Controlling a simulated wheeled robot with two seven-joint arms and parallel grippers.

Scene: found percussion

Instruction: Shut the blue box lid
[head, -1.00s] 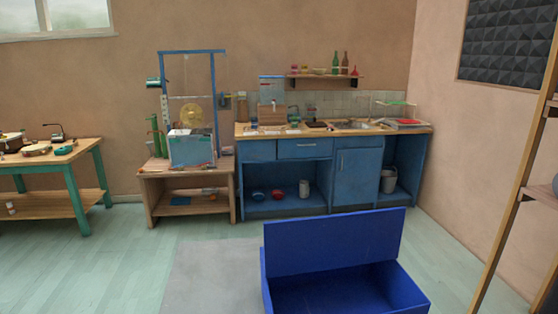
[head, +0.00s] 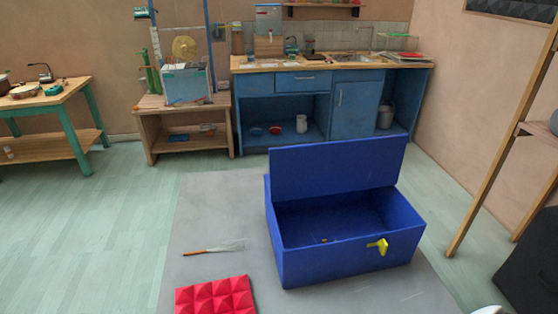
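The blue box (head: 345,262) stands on the grey mat, right of the picture's middle in the head view. Its lid (head: 337,167) is open and stands up along the back edge, tilted slightly. The box's inside shows, with a tiny orange thing on its floor. A yellow latch (head: 378,246) is on the front wall. Neither of my grippers is in view; a small white shape at the bottom right edge is too cut off to tell.
A red pyramid-foam panel (head: 216,295) and a whisk-like brush (head: 213,249) lie on the grey mat (head: 212,207) left of the box. A blue counter (head: 333,108) stands behind. A wooden ladder-like shelf (head: 497,134) and a dark object (head: 529,262) are at the right. Floor at left is free.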

